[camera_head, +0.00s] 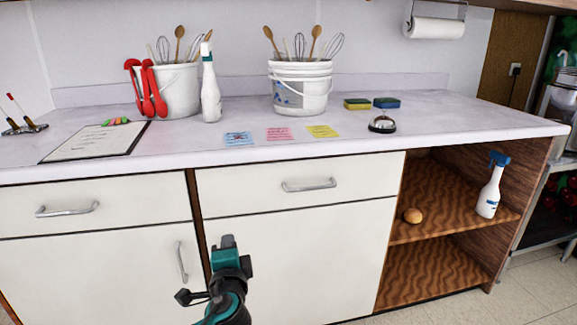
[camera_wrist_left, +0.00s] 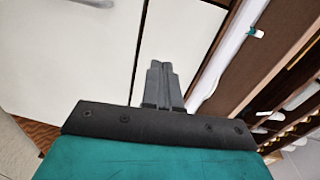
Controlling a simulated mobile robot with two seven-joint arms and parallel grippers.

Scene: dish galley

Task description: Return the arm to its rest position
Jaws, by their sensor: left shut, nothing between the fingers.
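My left gripper (camera_head: 228,243) shows at the bottom of the head view, in front of the white cabinet doors and below the countertop. Its teal and black wrist rises from the bottom edge. In the left wrist view its two dark fingers (camera_wrist_left: 158,85) are together with nothing between them. White cabinet fronts (camera_wrist_left: 90,50) lie behind them in that view. My right gripper is in neither view.
The countertop (camera_head: 200,143) carries two white buckets (camera_head: 180,90) (camera_head: 301,95) of utensils, a spray bottle (camera_head: 210,95), a clipboard (camera_head: 90,143) and a bell (camera_head: 382,124). Drawer handles (camera_head: 68,209) stick out.

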